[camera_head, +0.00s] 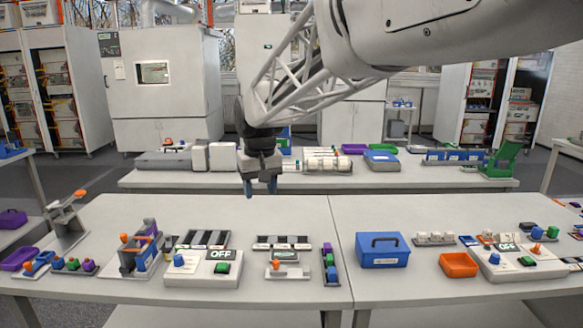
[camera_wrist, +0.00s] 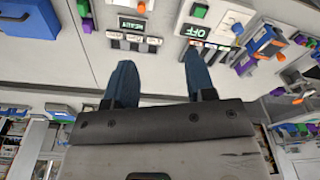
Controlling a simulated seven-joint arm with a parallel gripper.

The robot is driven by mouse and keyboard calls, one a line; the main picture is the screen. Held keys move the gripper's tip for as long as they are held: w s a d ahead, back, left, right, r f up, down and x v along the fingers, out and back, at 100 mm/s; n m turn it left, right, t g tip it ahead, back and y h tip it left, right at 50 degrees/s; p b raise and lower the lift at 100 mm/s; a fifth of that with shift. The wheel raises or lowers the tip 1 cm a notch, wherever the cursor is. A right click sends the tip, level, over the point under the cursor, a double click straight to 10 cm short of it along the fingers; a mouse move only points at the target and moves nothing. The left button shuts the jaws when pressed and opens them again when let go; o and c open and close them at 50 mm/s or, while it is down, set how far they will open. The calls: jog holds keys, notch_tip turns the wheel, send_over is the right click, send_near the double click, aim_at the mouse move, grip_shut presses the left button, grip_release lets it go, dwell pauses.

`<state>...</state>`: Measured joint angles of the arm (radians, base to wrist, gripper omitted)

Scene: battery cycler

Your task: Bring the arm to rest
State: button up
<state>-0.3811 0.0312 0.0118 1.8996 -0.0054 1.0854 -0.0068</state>
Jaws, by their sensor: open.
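My gripper (camera_head: 261,187) hangs from my arm above the back part of the near table (camera_head: 300,212), fingers pointing down. In the wrist view my gripper (camera_wrist: 158,80) shows its two blue fingertips spread apart, with nothing between them. It is apart from everything on the table. Below and in front of it stand a grey cycler box (camera_head: 205,268) with an OFF display, blue knob and green button, and a small white fixture (camera_head: 287,271) with an orange knob.
A blue lidded case (camera_head: 383,250) and an orange bin (camera_head: 459,265) stand to the right, beside a second OFF box (camera_head: 520,262). A blue-and-grey rack (camera_head: 139,250) stands at left. The tabletop directly under my gripper is clear. A second table (camera_head: 430,175) with equipment stands behind.

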jog(key=s+d+f+m, duration=0.1)
jog(key=s+d+f, duration=0.2)
jog(key=s+d, duration=0.5)
jog(key=s+d+f+m+t, duration=0.1)
jog(key=s+d+f+m, duration=0.1)
jog(key=s+d, duration=0.7)
jog(key=s+d+f+m, duration=0.1)
jog(key=s+d+f, duration=0.4)
jog(key=s, duration=1.3)
jog(key=d, duration=0.4)
jog(key=shift+m+h, duration=0.3)
jog(key=shift+o, duration=0.7)
jog(key=shift+w, duration=0.1)
